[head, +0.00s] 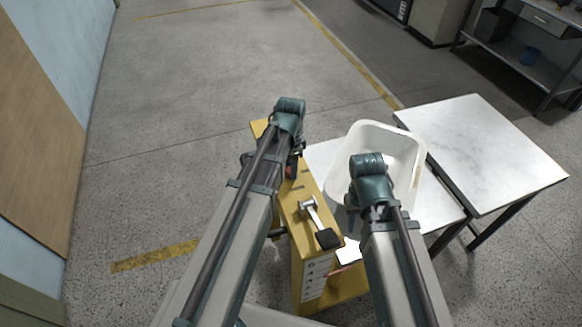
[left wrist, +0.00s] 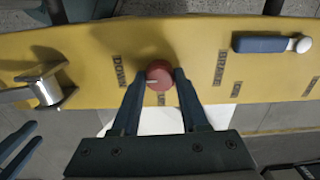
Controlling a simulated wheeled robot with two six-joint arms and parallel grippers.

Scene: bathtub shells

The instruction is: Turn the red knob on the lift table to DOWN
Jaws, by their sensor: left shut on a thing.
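The red knob (left wrist: 159,73) is on the yellow top of the lift table's control housing (left wrist: 90,50). A pale line on the knob lies toward its left side, the side of the DOWN label (left wrist: 119,70), in the left wrist view. My left gripper (left wrist: 158,80) is shut on the knob, one finger on each side. In the head view my left gripper (head: 291,165) hides most of the knob. My right gripper (head: 352,218) hangs beside the housing, by the white tub; its fingers look apart and empty at the lower left of the left wrist view (left wrist: 20,148).
A metal lever with a black grip (head: 326,238) and a blue-handled lever (left wrist: 265,43) flank the knob on the housing. A white tub shell (head: 402,150) stands on the table to the right. A white-topped table (head: 480,150) is beyond it. The floor at left is open.

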